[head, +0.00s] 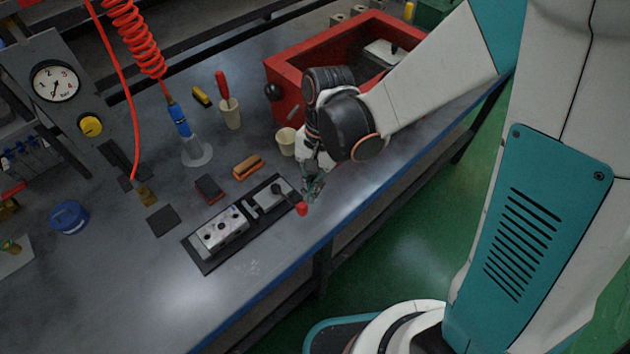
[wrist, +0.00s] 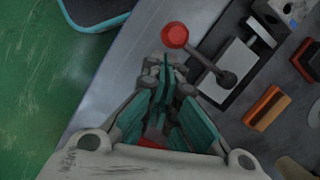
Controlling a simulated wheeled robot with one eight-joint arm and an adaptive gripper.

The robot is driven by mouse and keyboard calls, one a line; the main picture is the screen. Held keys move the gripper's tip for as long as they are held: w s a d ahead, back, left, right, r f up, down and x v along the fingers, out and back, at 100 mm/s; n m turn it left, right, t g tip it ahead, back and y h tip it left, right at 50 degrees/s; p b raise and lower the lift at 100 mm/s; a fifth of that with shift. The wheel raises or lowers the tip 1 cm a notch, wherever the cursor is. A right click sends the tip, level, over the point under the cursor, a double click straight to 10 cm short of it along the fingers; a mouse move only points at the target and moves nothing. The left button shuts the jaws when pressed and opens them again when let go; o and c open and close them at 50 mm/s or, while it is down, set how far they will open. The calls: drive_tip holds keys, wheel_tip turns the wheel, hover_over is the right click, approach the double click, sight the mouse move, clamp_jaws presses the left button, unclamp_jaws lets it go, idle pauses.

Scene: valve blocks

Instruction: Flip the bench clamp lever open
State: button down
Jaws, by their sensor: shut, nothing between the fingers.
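The bench clamp (head: 270,194) is a dark base plate with a light metal block at its right end. Its lever is a dark arm with a red knob (head: 301,208) that points toward the front edge of the bench. In the wrist view the red knob (wrist: 175,35) is just beyond my fingertips, with the lever arm running right to a dark pivot (wrist: 226,79). My gripper (head: 313,187) is shut and empty, close beside the knob; it also shows in the wrist view (wrist: 165,72). I cannot tell whether it touches the knob.
A metal valve block (head: 219,230) sits on the same base plate. A wooden-backed brush (head: 248,167), a dark block (head: 209,188) and a beige cup (head: 286,141) stand behind. A red crate (head: 285,75) is at the back right. The bench front is clear.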

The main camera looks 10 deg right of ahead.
drive_tip(key=shift+s+a, duration=0.15)
drive_tip(key=shift+s, duration=0.05)
drive_tip(key=shift+r, duration=0.1)
idle(0.4)
drive_tip(key=p+v, duration=0.7)
drive_tip(key=v, duration=0.3)
idle(0.6)
